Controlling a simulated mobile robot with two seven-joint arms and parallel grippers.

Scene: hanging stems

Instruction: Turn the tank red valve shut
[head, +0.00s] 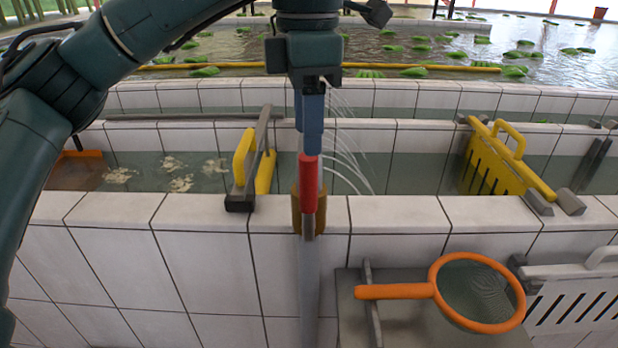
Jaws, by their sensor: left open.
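The red valve handle (309,185) stands upright in the middle of the head view, in front of a brass-coloured valve body (322,215) on a grey vertical pipe (309,275). My left gripper (312,148) comes down from above, its blue fingers pointing at the top of the handle. The fingers are open and seen nearly edge-on, overlapping one another. Their tips meet the handle's upper end in the picture; I cannot tell whether they touch it or straddle it. My right gripper is not in view.
White tiled tank walls (190,240) run across the view. A yellow-handled tool (243,158) sits on the rim left of the pipe, and a yellow slotted gate (495,165) stands at right. An orange-rimmed net (430,278) lies low right. Thin water jets spray behind the valve.

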